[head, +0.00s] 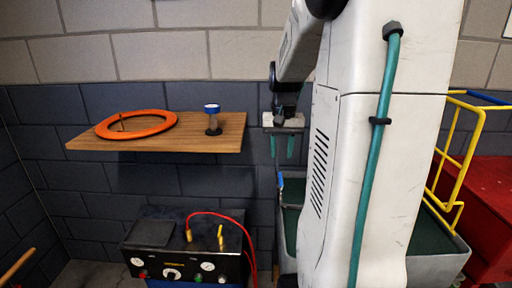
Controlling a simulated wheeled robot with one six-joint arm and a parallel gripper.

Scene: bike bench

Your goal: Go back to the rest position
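My gripper (283,147) hangs below my arm near the middle of the head view, pointing down. Its two teal fingers are apart, and nothing shows between them. It is to the right of a wooden shelf (190,143) on the wall, a little beyond the shelf's right end in the picture. My white column hides much of the right half of the view.
Below is a black control box (170,262) with a red hose. A grey bin (449,264), yellow frame (452,152) and red cabinet (489,205) are at right.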

